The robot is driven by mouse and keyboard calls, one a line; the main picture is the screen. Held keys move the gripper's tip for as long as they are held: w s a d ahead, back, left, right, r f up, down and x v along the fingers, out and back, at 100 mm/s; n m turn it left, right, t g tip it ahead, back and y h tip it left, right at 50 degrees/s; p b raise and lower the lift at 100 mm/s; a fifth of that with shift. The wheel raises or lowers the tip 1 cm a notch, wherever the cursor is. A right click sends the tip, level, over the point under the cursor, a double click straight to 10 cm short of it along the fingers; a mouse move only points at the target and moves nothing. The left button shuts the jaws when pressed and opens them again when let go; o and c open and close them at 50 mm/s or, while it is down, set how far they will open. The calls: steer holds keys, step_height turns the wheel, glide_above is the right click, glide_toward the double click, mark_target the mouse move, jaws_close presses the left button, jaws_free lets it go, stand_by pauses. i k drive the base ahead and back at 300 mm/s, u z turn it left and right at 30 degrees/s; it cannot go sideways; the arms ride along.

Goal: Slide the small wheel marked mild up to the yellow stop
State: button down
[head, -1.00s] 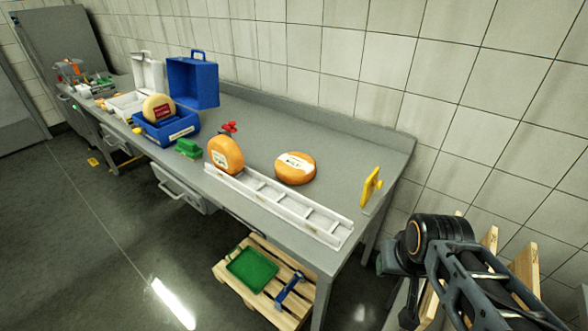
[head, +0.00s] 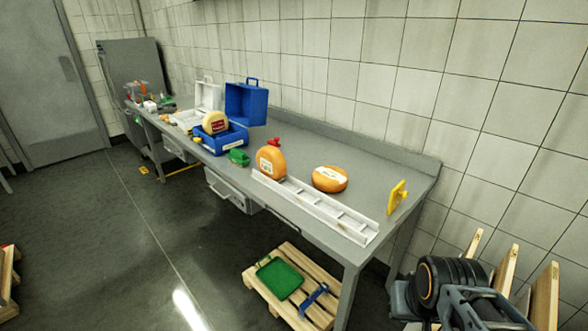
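An orange cheese wheel (head: 329,179) with a white label lies flat on the grey bench (head: 310,140), behind the white rail. Its label is too small to read now. Another orange wheel (head: 270,163) with a pale label stands upright by the left end of the rail. The yellow stop (head: 397,196) stands near the bench's right end, beyond the rail's right end. A paler wheel with a red label (head: 215,122) sits in a blue crate (head: 229,141) farther left. My arm shows at the lower right; my gripper's fingers are not in view.
A white ladder-like rail (head: 315,208) runs along the bench's front edge. A green brush-like item (head: 238,157) and a red item (head: 273,142) are near the upright wheel. A pallet (head: 262,299) with a green tray (head: 279,278) is below. Wooden boards (head: 508,268) stand right.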

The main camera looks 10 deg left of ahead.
mark_target(326, 179)
steer(key=u, duration=1.95)
steer(key=i, duration=3)
steer(key=z, duration=3.2)
steer(key=i, duration=0.45)
steer(key=u, duration=0.05)
